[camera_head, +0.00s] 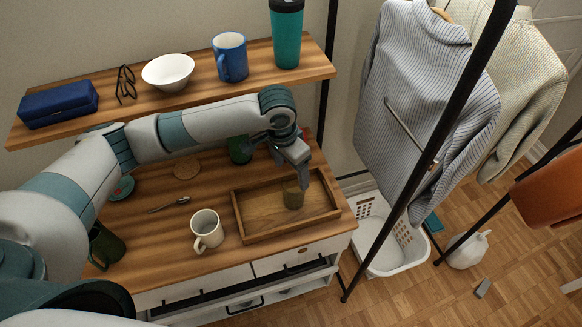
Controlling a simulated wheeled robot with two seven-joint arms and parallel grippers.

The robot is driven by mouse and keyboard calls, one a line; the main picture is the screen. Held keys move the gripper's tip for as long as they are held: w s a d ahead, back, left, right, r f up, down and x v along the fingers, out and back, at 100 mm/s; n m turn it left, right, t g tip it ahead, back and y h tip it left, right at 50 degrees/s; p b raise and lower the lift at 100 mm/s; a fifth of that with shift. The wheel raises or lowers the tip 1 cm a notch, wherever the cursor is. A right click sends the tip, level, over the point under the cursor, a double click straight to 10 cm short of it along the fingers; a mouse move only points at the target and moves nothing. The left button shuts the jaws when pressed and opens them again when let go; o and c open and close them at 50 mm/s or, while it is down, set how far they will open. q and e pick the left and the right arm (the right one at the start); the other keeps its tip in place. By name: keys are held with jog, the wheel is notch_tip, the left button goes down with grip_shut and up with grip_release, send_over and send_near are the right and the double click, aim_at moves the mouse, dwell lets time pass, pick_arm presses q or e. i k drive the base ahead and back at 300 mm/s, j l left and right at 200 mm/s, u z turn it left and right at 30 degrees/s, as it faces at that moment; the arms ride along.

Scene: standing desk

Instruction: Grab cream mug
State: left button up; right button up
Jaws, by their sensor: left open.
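The cream mug (207,231) stands upright on the wooden desk, left of the wooden tray (238,211), with its handle toward the front. My left arm reaches in from the left above the desk. My left gripper (296,183) is open over the tray, to the right of and behind the mug, and apart from it. An olive-coloured cup or glass (293,197) stands in the tray, right below the gripper fingers; I cannot tell whether they touch it. My right gripper is not in view.
A spoon (170,204), a round coaster (187,167) and a dark green mug (106,246) are on the desk. Another green mug (239,150) stands behind my arm. The shelf above holds a blue mug (231,60), a white bowl (168,71) and a teal tumbler (286,38).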

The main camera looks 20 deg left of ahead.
aim_at(213, 239)
jog(key=u, duration=1.35)
